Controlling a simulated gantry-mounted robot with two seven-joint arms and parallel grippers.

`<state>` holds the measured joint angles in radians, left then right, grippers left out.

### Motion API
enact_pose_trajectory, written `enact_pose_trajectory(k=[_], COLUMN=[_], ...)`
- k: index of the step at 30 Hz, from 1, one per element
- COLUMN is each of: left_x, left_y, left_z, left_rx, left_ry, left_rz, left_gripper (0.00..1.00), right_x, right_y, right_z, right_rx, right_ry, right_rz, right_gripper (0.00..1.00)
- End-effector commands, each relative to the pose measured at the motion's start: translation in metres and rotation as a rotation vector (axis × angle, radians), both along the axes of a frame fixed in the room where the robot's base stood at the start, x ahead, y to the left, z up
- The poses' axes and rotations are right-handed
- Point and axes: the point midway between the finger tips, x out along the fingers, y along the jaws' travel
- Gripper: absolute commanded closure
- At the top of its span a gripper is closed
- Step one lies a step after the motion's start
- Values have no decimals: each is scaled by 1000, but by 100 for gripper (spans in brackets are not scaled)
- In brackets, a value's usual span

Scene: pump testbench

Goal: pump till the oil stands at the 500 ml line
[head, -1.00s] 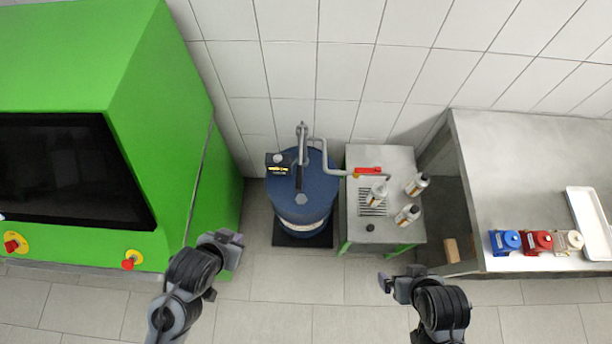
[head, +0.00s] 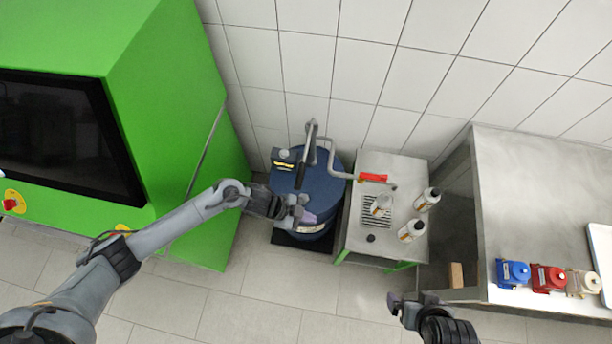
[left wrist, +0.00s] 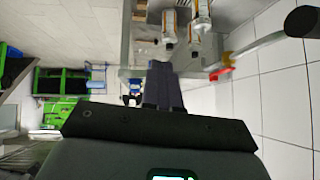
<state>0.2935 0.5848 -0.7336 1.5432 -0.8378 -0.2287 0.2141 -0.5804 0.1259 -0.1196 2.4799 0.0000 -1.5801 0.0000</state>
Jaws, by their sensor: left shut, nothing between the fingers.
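The blue oil drum (head: 335,172) stands by the wall with a hand pump (head: 311,145) on top. A small dark meter (head: 285,158) with a lit display sits at the pump. The outlet pipe with a red handle (head: 373,178) reaches over a steel stand. A bottle (head: 381,205) stands on the stand's grate under the pipe end; its oil level is too small to read. My left gripper (head: 300,212) is over the drum's front, shut and empty; its fingers show in the left wrist view (left wrist: 162,85). My right gripper (head: 396,303) is low in front of the stand; its jaws are unclear.
Two more bottles (head: 426,199) (head: 411,230) stand on the stand's right side (head: 385,245). A steel table (head: 540,200) at right holds blue, red and cream items (head: 549,278) and a white tray (head: 603,255). A green machine (head: 170,90) fills the left. Floor in front is free.

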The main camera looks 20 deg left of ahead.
Motion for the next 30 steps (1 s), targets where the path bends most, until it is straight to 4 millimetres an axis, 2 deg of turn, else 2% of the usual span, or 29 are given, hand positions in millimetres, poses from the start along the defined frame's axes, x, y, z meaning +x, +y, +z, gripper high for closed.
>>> enact_pose_trajectory(k=[1,6,12,19,30], left_x=[24,80,126,150,153], left_y=[22,65,86,91,91], left_z=[0,22,61,88,94], left_rx=[48,143,183,189,187], left_ry=[-28,-111,-207,-262,-271], left_rz=[-6,4,15,25,27], left_gripper=[100,100,100,100,100], right_x=[0,0,0,0,0], right_y=[0,1,2,2,2], right_z=[-7,-14,-19,-21,-21], right_rx=[1,5,8,9,8], right_ry=[0,0,-1,-1,0], right_rz=[-1,-4,-5,-5,-4], right_gripper=[0,0,0,0,0])
